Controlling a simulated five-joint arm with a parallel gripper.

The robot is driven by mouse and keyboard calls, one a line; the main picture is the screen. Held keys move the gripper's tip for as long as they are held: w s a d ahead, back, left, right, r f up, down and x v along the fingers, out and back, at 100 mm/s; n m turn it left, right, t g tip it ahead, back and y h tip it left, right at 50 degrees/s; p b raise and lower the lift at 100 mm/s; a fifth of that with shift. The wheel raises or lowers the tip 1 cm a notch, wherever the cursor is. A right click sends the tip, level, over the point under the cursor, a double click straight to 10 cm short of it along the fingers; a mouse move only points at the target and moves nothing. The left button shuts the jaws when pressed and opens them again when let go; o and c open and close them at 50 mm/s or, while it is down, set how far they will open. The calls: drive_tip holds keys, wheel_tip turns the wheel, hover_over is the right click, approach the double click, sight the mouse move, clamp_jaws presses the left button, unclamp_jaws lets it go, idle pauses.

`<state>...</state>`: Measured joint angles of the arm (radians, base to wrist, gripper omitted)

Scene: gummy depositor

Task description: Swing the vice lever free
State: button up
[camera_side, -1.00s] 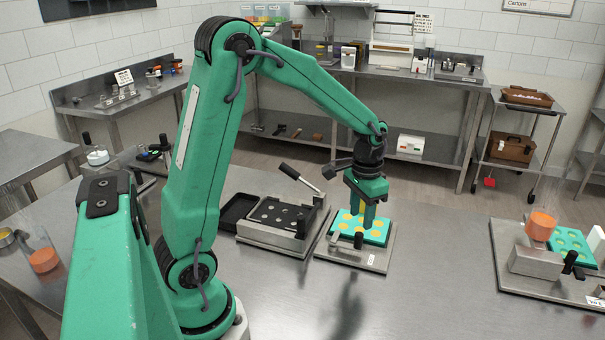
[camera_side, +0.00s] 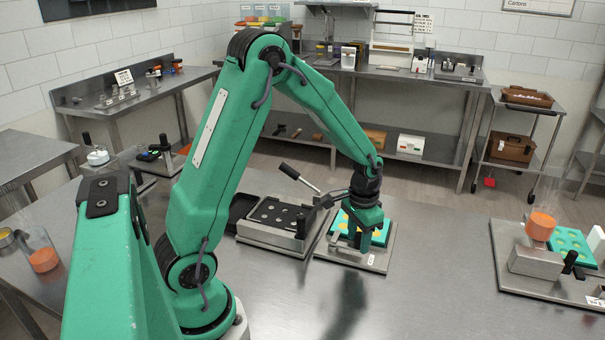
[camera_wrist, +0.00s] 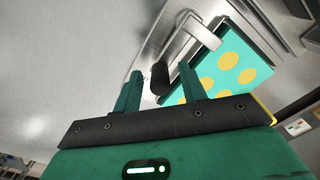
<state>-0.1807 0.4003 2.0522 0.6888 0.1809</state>
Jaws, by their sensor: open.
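The vice's flat metal lever (camera_wrist: 204,34) runs over the corner of a teal mould (camera_wrist: 208,68) with yellow rounds. Its black knob (camera_wrist: 159,79) sits between the two fingers of my gripper (camera_wrist: 160,70) in the wrist view. The fingers are apart, with a gap on each side of the knob. In the side view my gripper (camera_side: 359,246) is low over the front of the vice's metal base plate (camera_side: 376,262) and hides the knob. The mould (camera_side: 378,234) lies on that plate, just behind the fingers.
A metal tray (camera_side: 270,240) with a raised black handle (camera_side: 289,171) stands close to the left of the vice. Another plate (camera_side: 512,278) with a metal block is far to the right. The bench between them and in front is clear.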

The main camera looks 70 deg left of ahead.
drive_tip(key=shift+f, duration=0.15)
drive_tip(key=shift+c, duration=0.4)
clamp_jaws()
drive_tip(key=shift+s+d, duration=0.1)
drive_tip(key=shift+s+d+m, duration=0.25)
drive_tip(key=shift+s+m, duration=0.05)
drive_tip(key=shift+m, duration=0.5)
drive_tip(key=shift+s+d+m, duration=0.2)
drive_tip(key=shift+s+m, duration=0.1)
drive_tip(key=shift+m, duration=0.5)
drive_tip(key=m, duration=0.1)
drive_tip(key=s+m, duration=0.1)
drive_tip(key=shift+s+d+m, duration=0.15)
drive_tip(key=shift+d+m, duration=0.1)
drive_tip(key=shift+m, duration=0.15)
drive_tip(key=s+m, duration=0.2)
drive_tip(key=m, duration=0.1)
drive_tip(key=shift+d, duration=0.1)
drive_tip(key=shift+s+m, duration=0.3)
drive_tip(key=shift+m, duration=0.5)
drive_tip(key=shift+s+m, duration=0.3)
drive_tip(key=shift+m, duration=0.5)
